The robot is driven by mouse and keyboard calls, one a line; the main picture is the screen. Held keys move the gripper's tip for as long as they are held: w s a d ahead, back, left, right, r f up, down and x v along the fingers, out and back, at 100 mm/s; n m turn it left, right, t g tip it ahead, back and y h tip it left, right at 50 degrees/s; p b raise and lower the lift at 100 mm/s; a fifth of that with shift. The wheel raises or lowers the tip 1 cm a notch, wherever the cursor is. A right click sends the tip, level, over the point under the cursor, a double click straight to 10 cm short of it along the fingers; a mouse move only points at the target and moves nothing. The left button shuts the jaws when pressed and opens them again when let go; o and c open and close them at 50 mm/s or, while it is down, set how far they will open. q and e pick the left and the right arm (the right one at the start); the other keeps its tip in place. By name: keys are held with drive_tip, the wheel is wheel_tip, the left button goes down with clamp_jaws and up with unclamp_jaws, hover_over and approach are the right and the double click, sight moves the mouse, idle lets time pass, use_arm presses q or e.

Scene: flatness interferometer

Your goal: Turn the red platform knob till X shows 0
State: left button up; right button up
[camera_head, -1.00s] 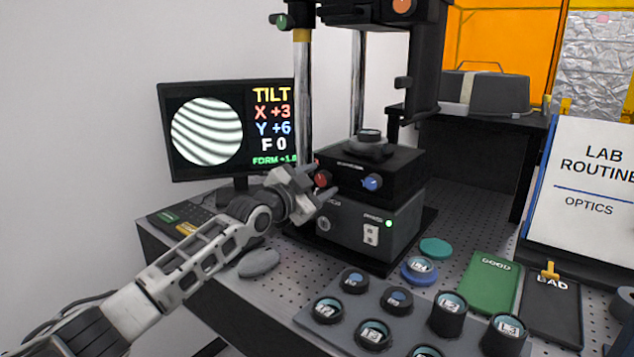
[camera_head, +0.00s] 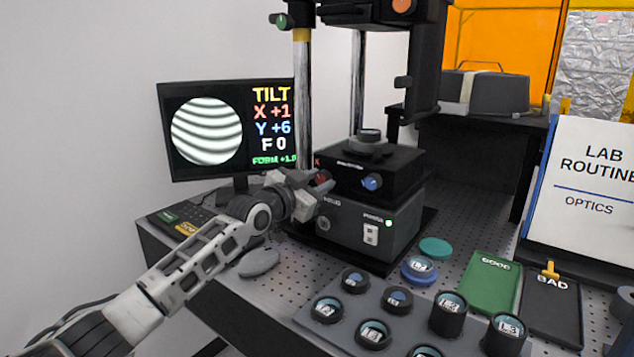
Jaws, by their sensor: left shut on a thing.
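The red platform knob (camera_head: 321,178) is on the front of the black platform (camera_head: 350,183) at its left side. My left gripper (camera_head: 318,187) is shut on the red knob, its fingers partly hiding it. A blue knob (camera_head: 372,182) is to the right on the same face. The monitor (camera_head: 228,130) behind shows striped fringes and the readings X +1, Y +6 and F 0. My right gripper is not in view.
A grey tray (camera_head: 400,322) of labelled round optics is at the front right. Green GOOD (camera_head: 488,285) and black BAD (camera_head: 552,305) pads lie beyond it. A grey mouse (camera_head: 259,263) sits below my left arm. A tall post (camera_head: 303,100) rises behind the gripper.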

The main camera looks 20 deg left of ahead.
use_arm(q)
drive_tip(key=shift+n, duration=1.8)
drive_tip(key=o, duration=1)
drive_tip(key=shift+s, duration=0.1)
drive_tip(key=shift+b+v, duration=0.75)
drive_tip(key=shift+v, duration=7.15)
